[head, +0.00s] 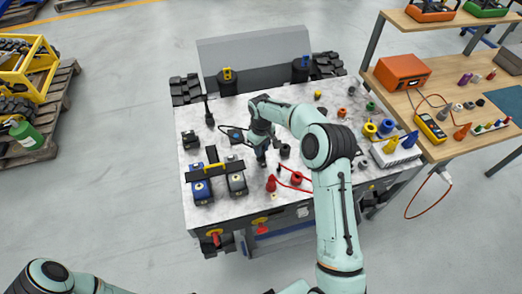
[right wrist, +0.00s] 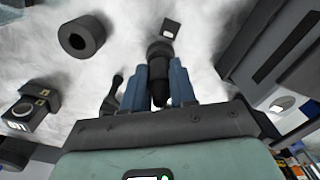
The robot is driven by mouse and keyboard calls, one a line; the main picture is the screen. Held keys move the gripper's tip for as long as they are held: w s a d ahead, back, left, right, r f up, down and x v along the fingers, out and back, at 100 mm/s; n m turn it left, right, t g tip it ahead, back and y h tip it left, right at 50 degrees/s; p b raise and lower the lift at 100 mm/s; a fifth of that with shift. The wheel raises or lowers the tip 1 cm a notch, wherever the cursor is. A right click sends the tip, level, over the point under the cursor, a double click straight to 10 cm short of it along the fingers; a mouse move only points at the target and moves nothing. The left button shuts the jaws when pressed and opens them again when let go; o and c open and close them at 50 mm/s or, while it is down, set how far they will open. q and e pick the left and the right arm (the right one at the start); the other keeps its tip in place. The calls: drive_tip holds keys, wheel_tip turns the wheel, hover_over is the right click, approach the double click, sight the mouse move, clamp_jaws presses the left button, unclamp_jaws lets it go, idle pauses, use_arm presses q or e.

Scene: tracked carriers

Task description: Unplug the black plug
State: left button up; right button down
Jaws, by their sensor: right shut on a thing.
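My right gripper (head: 262,158) reaches down over the middle of the marble-topped carrier (head: 230,120). In the right wrist view, its blue fingers (right wrist: 159,85) are closed around a dark cylindrical body, the black plug (right wrist: 159,52). The fingers hide part of the plug, and I cannot tell whether its tip is in a socket or clear of one. A dark round socket with an open hole (right wrist: 82,36) stands apart from the plug. My left gripper is out of view.
A red plug (head: 271,184) and a red socket (head: 297,178) with a red cable are near the front. A wooden bench (head: 440,100) adjoins at right.

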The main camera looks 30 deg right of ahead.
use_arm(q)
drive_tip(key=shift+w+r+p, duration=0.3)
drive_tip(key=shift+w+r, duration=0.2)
use_arm(e)
drive_tip(key=shift+r, duration=1.05)
drive_tip(key=shift+r, duration=0.45)
drive_tip(key=shift+r+p, duration=0.65)
drive_tip(key=shift+r, duration=0.7)
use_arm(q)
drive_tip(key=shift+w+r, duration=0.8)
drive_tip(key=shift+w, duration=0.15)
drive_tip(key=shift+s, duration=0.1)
use_arm(e)
drive_tip(key=c, duration=1.8)
unclamp_jaws()
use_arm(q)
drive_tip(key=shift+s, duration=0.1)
use_arm(e)
drive_tip(key=shift+s+a+f, duration=0.1)
drive_tip(key=shift+f, duration=0.05)
clamp_jaws()
